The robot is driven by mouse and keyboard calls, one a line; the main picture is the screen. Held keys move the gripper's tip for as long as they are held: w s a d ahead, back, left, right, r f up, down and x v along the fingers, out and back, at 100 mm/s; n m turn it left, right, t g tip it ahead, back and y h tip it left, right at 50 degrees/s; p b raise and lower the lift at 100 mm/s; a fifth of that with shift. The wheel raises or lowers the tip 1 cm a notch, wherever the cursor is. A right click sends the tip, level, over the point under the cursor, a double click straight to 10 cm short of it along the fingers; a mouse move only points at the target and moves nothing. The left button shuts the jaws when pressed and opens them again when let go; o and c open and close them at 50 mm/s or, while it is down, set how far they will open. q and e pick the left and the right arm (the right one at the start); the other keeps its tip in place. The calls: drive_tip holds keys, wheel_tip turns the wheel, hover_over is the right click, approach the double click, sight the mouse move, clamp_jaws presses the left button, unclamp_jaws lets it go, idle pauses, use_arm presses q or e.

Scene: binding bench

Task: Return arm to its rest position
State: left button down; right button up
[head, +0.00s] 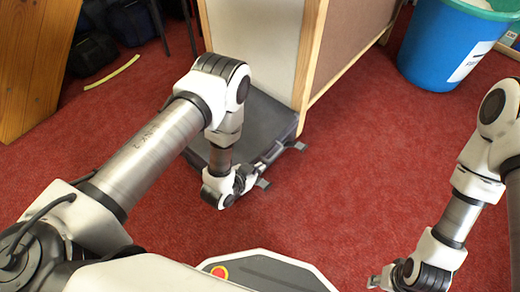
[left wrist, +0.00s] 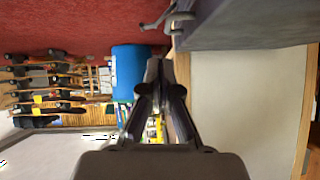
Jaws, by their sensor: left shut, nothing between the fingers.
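My left arm comes in from the left of the head view and bends down at its elbow. My left gripper (head: 274,154) is at its end, in front of the dark grey base of the wood-edged panel unit. In the left wrist view the fingers of this gripper (left wrist: 161,75) come together at their tips, with nothing between them. My right arm hangs at the right edge of the head view. My right gripper (head: 376,281) is only partly visible near the bottom edge, and its fingers are too unclear to judge.
The panel unit (head: 257,45) stands on a dark grey base (head: 263,115) close to my left gripper. A blue bin (head: 440,45) stands at the back right. A yellow strip (head: 112,73) lies on the red carpet (head: 345,185). The carpet between my arms is clear.

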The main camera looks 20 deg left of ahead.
use_arm(q)
drive_tip(key=p+v, duration=0.1)
drive_tip(key=v, duration=0.3)
drive_tip(key=shift+d, duration=0.15)
use_arm(e)
drive_tip(key=shift+s+r, duration=0.1)
drive_tip(key=shift+r, duration=0.8)
use_arm(q)
drive_tip(key=shift+r, duration=0.1)
